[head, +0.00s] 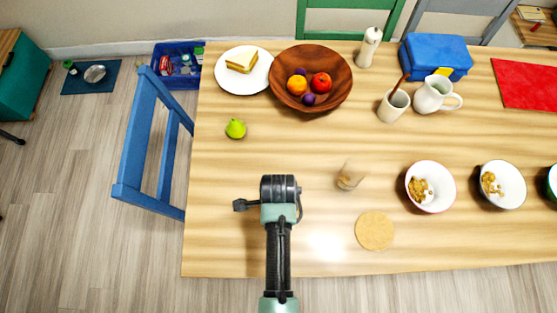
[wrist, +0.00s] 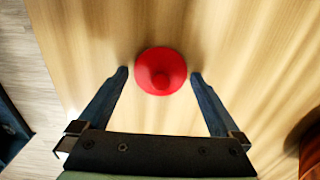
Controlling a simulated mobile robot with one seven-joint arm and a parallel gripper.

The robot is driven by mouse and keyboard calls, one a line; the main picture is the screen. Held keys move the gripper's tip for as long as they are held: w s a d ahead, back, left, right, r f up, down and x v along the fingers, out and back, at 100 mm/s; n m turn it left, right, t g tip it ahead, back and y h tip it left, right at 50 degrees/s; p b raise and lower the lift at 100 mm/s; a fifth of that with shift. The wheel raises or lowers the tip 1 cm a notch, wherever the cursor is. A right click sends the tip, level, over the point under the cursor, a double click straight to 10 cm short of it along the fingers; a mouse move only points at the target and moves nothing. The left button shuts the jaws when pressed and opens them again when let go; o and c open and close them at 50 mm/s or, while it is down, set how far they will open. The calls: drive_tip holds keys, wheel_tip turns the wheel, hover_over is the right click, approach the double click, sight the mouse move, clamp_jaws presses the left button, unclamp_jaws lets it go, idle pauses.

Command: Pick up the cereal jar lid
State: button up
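The red round lid (wrist: 173,87) with a raised knob (wrist: 161,80) lies on the wooden table in the wrist view. My gripper (wrist: 160,74) is open above it, with one finger on each side and a gap to the lid on both sides. Nothing is held. How high the fingers are above the lid I cannot tell. In the head view the lid is not visible; my arm covers that part of the table. A small see-through jar (head: 351,174) stands on the table to the right of my arm.
A cork mat (head: 375,230) and a cereal bowl (head: 430,201) are to the right. A blue chair (head: 143,130) stands at the left edge.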

drive_tip(key=c, duration=1.1)
